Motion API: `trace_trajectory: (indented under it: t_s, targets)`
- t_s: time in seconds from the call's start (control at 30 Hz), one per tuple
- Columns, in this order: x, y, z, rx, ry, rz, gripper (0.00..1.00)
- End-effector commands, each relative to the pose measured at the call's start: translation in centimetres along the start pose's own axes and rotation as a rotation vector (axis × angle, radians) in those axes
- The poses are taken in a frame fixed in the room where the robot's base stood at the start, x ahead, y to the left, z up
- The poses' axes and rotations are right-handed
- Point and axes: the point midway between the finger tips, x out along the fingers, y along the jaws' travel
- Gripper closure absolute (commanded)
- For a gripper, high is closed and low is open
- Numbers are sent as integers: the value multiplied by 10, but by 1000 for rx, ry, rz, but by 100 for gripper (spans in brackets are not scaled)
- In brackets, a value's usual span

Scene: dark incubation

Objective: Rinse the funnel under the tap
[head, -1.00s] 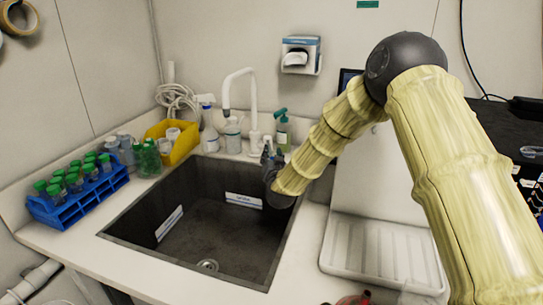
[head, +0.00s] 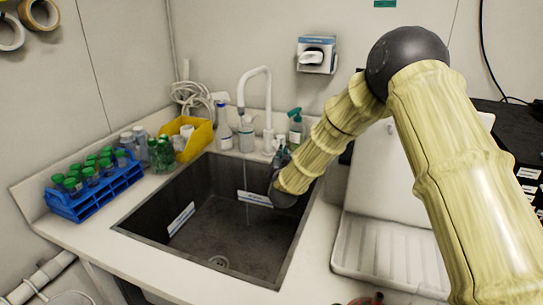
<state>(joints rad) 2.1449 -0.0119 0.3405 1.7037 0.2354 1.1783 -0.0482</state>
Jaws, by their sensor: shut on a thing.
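The white tap (head: 268,100) stands at the back of the dark sink, its spout curving to the left. A thin stream of water (head: 247,205) falls from it into the sink. I cannot make out a funnel in the view.
The dark sink (head: 150,217) has a drain at its front. A blue rack (head: 75,212) of green-capped tubes stands left, bottles and a yellow bin (head: 203,138) behind. A white draining board (head: 350,258) lies right. A red object (head: 372,300) is partly cut off below.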

Motion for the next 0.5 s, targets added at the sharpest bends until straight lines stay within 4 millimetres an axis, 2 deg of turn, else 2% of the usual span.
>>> trace_trajectory:
  t_s: [0.13, 0.4, 0.5]
  targets:
    - [-2, 14, -3, 0, 9, 39, 100]
    - [-2, 16, -3, -1, 9, 42, 100]
    - [-2, 16, -3, -1, 9, 41, 79]
